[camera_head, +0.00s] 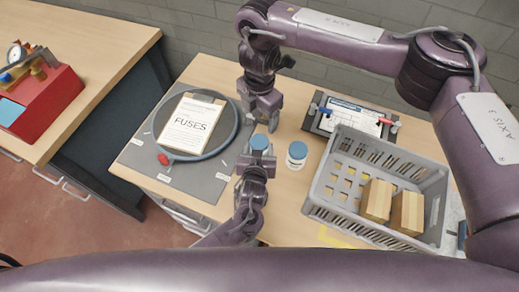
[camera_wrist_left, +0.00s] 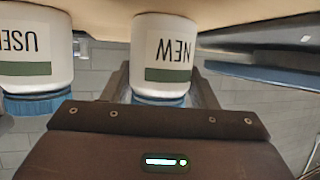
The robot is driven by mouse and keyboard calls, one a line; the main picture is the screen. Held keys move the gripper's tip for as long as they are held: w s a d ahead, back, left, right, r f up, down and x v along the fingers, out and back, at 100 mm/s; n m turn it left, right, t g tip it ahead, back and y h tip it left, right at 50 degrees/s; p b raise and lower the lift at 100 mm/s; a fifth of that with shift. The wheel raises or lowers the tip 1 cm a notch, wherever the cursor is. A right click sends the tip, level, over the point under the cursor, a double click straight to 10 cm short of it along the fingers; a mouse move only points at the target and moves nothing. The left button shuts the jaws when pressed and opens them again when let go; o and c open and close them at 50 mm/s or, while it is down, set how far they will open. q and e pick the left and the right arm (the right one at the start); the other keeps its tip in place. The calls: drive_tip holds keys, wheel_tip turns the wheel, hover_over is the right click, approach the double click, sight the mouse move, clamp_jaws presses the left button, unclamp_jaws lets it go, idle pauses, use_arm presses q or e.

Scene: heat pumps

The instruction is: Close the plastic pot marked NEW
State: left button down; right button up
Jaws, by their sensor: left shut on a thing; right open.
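The white pot marked NEW (camera_wrist_left: 165,45) appears upside down in the left wrist view, with its blue lid (camera_wrist_left: 160,98) against its mouth. The lid also shows from above in the head view (camera_head: 260,142). My left gripper (camera_head: 258,154) is shut on the blue lid of the NEW pot, its fingers at either side of it. Whether the lid is fully screwed down cannot be told. My right gripper (camera_head: 263,104) is open and empty, just behind the pot. A second pot, marked USED (camera_wrist_left: 30,45), stands to the right in the head view (camera_head: 297,158) with a blue lid on.
A grey crate (camera_head: 322,190) with cardboard boxes stands to the right. Behind it lies a dark tray (camera_head: 312,121) with a sheet. At left, a FUSES sheet (camera_head: 191,125) lies inside a ring on a grey mat (camera_head: 137,153). Bare table lies in front of the USED pot.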

idle(0.3)
use_arm(q)
drive_tip(key=shift+c, duration=2.3)
unclamp_jaws()
drive_tip(key=shift+b+v, duration=0.5)
drive_tip(key=shift+v, duration=3.4)
drive_tip(key=shift+f, duration=0.1)
